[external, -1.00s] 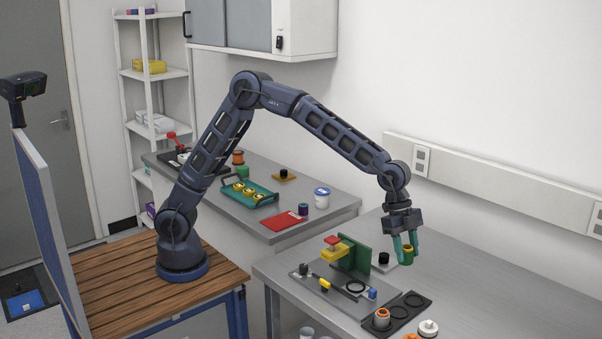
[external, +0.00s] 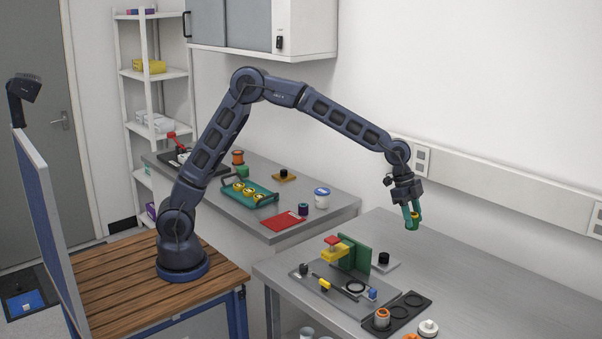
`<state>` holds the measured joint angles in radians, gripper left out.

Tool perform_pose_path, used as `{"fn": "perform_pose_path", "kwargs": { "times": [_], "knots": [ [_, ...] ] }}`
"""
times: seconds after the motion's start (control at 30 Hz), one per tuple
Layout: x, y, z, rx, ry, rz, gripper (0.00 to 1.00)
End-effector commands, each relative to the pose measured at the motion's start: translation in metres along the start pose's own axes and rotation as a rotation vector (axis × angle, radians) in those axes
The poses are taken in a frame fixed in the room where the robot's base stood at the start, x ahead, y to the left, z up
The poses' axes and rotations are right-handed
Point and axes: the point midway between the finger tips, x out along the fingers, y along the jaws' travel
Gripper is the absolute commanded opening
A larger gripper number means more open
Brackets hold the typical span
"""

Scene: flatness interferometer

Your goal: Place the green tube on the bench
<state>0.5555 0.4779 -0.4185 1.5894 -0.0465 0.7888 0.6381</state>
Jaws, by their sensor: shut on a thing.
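My gripper (external: 411,213) is at the right of the external view, pointing down, with its teal fingers shut on the green tube (external: 412,226). The tube is small, with a yellow part showing at its top, and my fingers hide some of it. It is held in the air above the grey bench (external: 480,262) at the right, behind and to the right of the interferometer fixture. The bench surface below and to the right of the tube is bare.
A grey plate with a green upright (external: 357,255), a yellow and red part (external: 335,247) and a black ring stands on the bench. A black tray (external: 400,314) with round recesses holds an orange-topped piece (external: 382,318). A white round piece (external: 428,328) is beside it. The bench's right side is clear.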

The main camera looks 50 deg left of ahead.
Motion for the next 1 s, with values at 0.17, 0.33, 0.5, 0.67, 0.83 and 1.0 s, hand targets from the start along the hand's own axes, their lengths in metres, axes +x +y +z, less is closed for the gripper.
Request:
{"fn": "perform_pose_path", "kwargs": {
  "times": [0.17,0.33,0.5,0.67,0.83,1.0],
  "knots": [
    [-0.017,-0.066,0.047,-0.103,0.0,-0.042,0.16],
    [-0.034,-0.12,0.095,-0.195,0.0,-0.08,0.16],
    [-0.054,-0.17,0.147,-0.287,0.0,-0.118,0.16],
    [-0.074,-0.212,0.199,-0.375,0.0,-0.154,0.16],
    [-0.098,-0.251,0.259,-0.466,0.001,-0.192,0.16],
    [-0.123,-0.284,0.319,-0.557,0.002,-0.229,0.16]
  ]
}}
